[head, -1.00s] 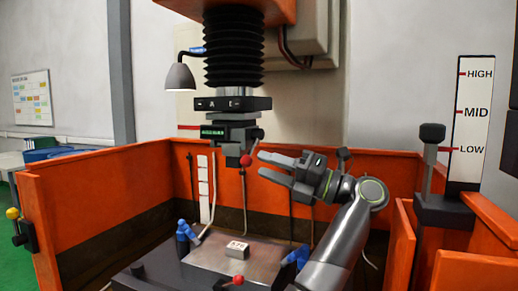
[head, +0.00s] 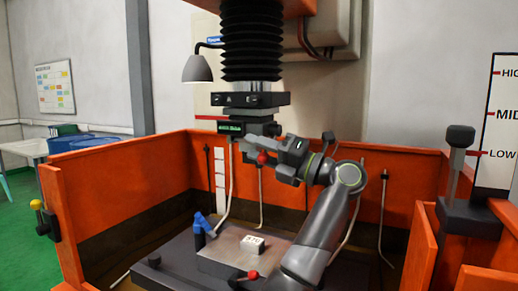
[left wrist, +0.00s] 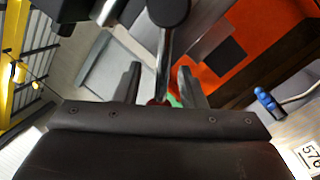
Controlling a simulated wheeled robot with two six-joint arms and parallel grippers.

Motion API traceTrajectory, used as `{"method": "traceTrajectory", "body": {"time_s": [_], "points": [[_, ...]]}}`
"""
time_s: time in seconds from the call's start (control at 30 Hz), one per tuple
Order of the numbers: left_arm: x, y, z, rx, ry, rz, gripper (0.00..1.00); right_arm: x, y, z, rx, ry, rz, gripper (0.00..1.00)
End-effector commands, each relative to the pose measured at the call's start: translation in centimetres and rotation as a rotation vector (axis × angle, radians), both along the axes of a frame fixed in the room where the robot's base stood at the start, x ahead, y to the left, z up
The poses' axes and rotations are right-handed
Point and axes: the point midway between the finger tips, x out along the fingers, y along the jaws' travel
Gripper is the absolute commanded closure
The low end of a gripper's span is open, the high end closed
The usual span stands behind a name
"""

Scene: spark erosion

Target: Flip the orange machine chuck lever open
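The machine chuck (head: 250,130) hangs under the black bellows, with a small green display on its front. Its lever ends in a red ball (head: 262,158). In the left wrist view the lever's metal rod (left wrist: 163,60) runs from a dark round pivot down between my fingers, and its red ball (left wrist: 157,102) is partly hidden at the gripper's body. My left gripper (head: 256,149) is at the chuck, with its fingers around the lever. In the left wrist view its two fingers (left wrist: 160,88) stand apart on either side of the rod, with gaps. My right gripper is not in view.
Orange tank walls (head: 100,190) surround the work area. Below the chuck, a metal table (head: 228,262) carries a small white block (head: 252,244), a blue-handled clamp (head: 204,224) and a red-knobbed lever (head: 252,275). A level lever (head: 458,150) stands at right by the scale.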

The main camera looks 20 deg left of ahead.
Motion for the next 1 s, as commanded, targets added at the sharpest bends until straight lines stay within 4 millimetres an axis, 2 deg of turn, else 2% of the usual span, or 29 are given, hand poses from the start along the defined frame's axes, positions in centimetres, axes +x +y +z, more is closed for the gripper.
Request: {"method": "traceTrajectory", "body": {"time_s": [0.1, 0.37, 1.0], "points": [[0.0, 0.0, -0.02, 0.0, 0.0, 0.0, 0.66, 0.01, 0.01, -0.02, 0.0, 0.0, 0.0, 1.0], [0.02, -0.02, -0.03, 0.0, 0.001, 0.0, 1.0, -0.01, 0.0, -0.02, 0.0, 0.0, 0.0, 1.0], [-0.12, -0.01, -0.15, -0.004, 0.038, 0.003, 1.0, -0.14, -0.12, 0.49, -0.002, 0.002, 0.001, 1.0]]}}
